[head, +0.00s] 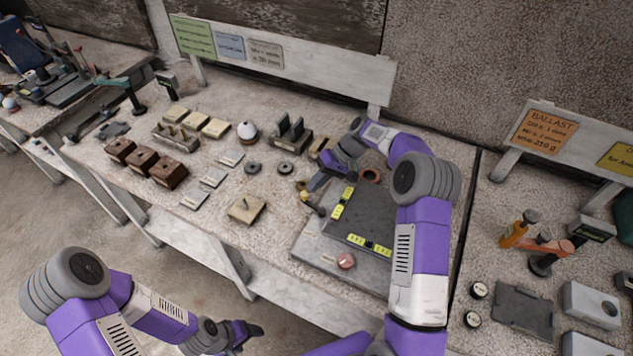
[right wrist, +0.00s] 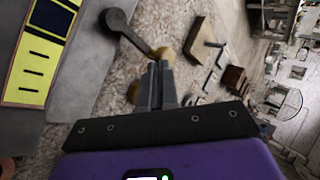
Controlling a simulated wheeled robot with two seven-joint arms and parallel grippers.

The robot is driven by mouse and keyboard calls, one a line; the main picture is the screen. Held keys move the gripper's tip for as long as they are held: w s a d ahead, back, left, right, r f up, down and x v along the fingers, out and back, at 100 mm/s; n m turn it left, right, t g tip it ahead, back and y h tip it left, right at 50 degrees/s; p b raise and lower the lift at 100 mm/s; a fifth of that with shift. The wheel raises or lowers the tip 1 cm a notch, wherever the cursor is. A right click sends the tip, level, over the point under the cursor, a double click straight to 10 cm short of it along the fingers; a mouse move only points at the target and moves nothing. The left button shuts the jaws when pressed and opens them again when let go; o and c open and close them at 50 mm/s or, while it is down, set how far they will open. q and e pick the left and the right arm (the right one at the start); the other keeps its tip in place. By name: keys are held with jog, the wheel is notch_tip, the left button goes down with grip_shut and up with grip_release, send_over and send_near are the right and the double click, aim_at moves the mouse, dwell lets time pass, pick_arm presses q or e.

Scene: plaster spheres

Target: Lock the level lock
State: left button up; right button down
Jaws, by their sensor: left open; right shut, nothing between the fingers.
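The level is a dark grey plate (head: 365,215) on a lighter grey base, with yellow marked strips (head: 343,203) along two edges. At its far left corner is a small lock lever (head: 320,211) with a dark round knob and a brass-coloured end. In the right wrist view the lever (right wrist: 133,36) runs from the knob at upper left to the brass end. My right gripper (head: 315,184) is shut and empty, its fingertips (right wrist: 158,66) close to the brass end; I cannot tell whether they touch. My left gripper (head: 258,329) is open and empty, in front of the table.
A pinkish knob (head: 346,260) sits at the base's front edge. A small block (head: 246,209), two dark rings and pale plates lie to the left. Brown blocks (head: 143,160) and a white ball (head: 247,131) stand farther left. A sign board (head: 280,62) stands behind.

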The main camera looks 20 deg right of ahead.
dwell(0.7)
jog(key=p+v, duration=0.6)
jog(key=v, duration=0.4)
jog(key=shift+w, duration=0.2)
jog(key=shift+a+r+p, duration=0.1)
jog(key=shift+p, duration=0.2)
